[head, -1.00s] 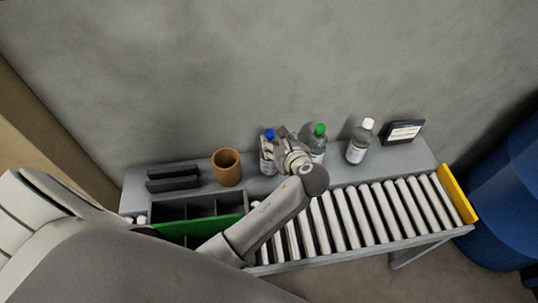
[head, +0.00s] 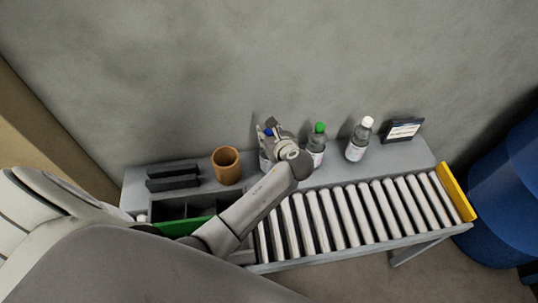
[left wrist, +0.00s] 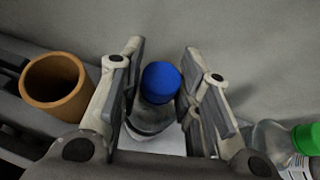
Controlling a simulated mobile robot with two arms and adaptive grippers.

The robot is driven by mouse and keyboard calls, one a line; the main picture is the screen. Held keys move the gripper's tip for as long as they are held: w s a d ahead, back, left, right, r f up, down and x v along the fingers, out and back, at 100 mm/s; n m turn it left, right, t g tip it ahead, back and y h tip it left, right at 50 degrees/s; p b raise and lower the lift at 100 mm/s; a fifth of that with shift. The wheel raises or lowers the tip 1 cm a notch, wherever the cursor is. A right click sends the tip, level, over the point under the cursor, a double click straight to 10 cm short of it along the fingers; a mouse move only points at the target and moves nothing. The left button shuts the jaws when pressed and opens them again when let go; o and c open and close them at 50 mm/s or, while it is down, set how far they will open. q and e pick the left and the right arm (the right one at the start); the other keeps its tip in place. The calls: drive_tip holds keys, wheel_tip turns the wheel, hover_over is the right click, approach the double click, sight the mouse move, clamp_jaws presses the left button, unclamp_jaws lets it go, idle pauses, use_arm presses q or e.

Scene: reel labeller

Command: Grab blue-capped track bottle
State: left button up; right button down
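The blue-capped bottle (left wrist: 160,84) stands upright between the two spread fingers of my left gripper (left wrist: 163,72) in the left wrist view. Gaps show between the cap and both fingers. In the head view my left gripper (head: 268,132) covers most of this bottle; part of its label (head: 264,162) shows at the left. A green-capped bottle (head: 317,145) stands just to the right of the gripper, and it also shows at the right edge of the left wrist view (left wrist: 305,140). A white-capped bottle (head: 358,140) stands farther right. My right gripper is not seen.
An orange-brown cup (head: 227,167) stands left of the gripper on the grey shelf (head: 335,177). Dark holders (head: 172,178) are farther left. A green-fronted bin (head: 183,227) and a roller conveyor (head: 340,218) lie in front. A small display (head: 403,131) stands right.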

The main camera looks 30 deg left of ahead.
use_arm(q)
clamp_jaws()
drive_tip(key=shift+f, duration=0.1)
drive_tip(key=shift+r, duration=0.2)
